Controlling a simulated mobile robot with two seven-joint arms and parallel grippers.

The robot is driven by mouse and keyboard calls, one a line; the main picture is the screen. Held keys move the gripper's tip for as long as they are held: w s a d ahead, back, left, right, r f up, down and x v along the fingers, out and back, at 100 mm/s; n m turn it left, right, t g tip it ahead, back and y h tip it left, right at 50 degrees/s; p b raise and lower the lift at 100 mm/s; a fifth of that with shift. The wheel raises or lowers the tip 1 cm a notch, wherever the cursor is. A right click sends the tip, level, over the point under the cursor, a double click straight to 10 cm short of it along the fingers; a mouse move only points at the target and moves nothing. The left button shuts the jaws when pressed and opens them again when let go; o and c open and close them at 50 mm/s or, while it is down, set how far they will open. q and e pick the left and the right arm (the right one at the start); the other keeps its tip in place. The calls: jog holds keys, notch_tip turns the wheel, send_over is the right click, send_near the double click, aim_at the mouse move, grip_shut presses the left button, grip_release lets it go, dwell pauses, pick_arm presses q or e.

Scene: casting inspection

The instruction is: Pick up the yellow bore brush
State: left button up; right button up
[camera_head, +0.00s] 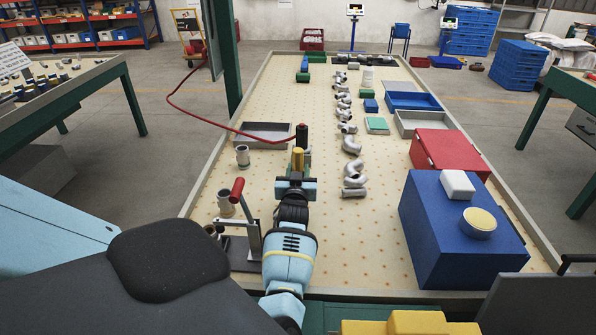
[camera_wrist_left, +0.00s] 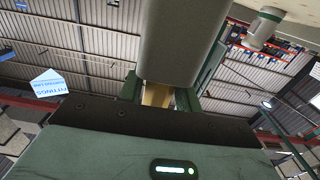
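The yellow bore brush (camera_head: 297,158) stands upright at my left gripper (camera_head: 297,178), over the near left part of the table. In the left wrist view its tan-yellow part (camera_wrist_left: 157,95) sits between the two green fingers (camera_wrist_left: 158,98), with no clear gap on either side, so the gripper looks shut on it. A smooth grey cylinder (camera_wrist_left: 180,40) lies against it there. I cannot tell whether that is part of the brush or a separate holder. The gripper hides the brush's lower end in the head view. My right gripper is not in view.
A black-and-red tool (camera_head: 302,137) stands just beyond the brush, by the red hose. A red-handled clamp (camera_head: 240,215) and metal cylinders (camera_head: 243,156) are to the left. Pipe elbows (camera_head: 352,170) line the middle. A blue box (camera_head: 455,235) and red case (camera_head: 450,150) are right.

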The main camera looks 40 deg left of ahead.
pick_arm(q)
jog(key=c, duration=0.5)
jog(key=shift+c, duration=0.2)
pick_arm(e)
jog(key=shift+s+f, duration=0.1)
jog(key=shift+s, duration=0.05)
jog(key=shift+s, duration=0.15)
